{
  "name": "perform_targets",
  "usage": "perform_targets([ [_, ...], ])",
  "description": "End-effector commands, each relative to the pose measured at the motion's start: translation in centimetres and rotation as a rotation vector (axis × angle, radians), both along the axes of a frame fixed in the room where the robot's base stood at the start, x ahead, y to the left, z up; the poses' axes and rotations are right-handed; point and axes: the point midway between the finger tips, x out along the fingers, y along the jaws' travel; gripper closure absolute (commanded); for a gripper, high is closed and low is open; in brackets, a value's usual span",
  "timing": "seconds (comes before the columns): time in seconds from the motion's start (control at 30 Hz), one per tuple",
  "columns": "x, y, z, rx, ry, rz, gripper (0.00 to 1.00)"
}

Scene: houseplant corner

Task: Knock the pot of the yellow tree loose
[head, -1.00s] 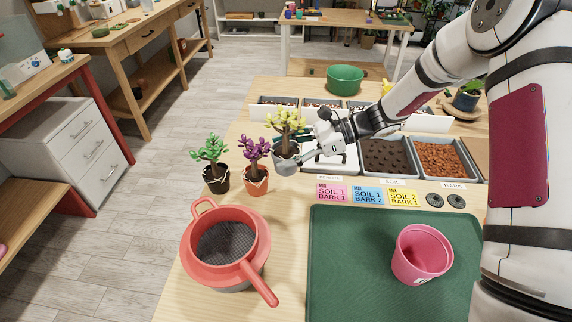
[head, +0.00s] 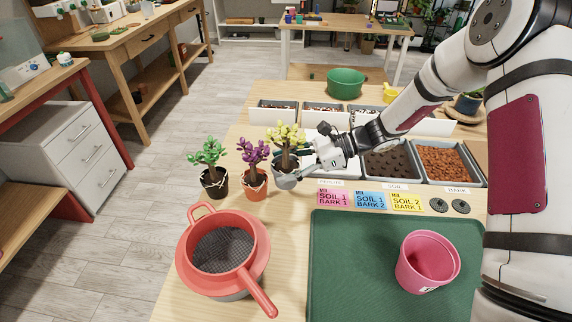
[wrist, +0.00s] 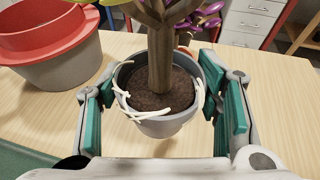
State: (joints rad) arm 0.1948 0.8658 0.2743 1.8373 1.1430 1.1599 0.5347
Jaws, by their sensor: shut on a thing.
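The yellow tree (head: 287,136) stands upright in a grey pot (head: 284,181) at the table's left part, beside the purple tree. My gripper (head: 291,168) comes in from the right and is shut on this pot. In the wrist view the grey pot (wrist: 170,126) sits between the two teal-padded fingers, with brown soil (wrist: 150,92) around the trunk and white roots (wrist: 127,100) over the rim. I cannot tell whether the pot's base touches the table.
A purple tree (head: 253,154) in an orange pot and a green tree (head: 208,155) in a black pot stand close on the left. A red sieve (head: 222,250) is in front. A pink pot (head: 427,262) stands on the green mat (head: 350,270). Soil bins (head: 392,160) line the back.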

Motion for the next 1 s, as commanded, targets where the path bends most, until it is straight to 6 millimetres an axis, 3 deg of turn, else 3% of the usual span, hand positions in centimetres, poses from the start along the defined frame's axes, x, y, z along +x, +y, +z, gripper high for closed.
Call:
perform_targets([
  [0.13,0.0,0.0,-0.6,0.001,0.001,0.000,0.59],
  [0.4,0.1,0.0,-5.2,0.001,0.001,0.000,0.59],
  [1.0,0.0,0.0,-4.5,0.000,0.000,0.000,0.59],
])
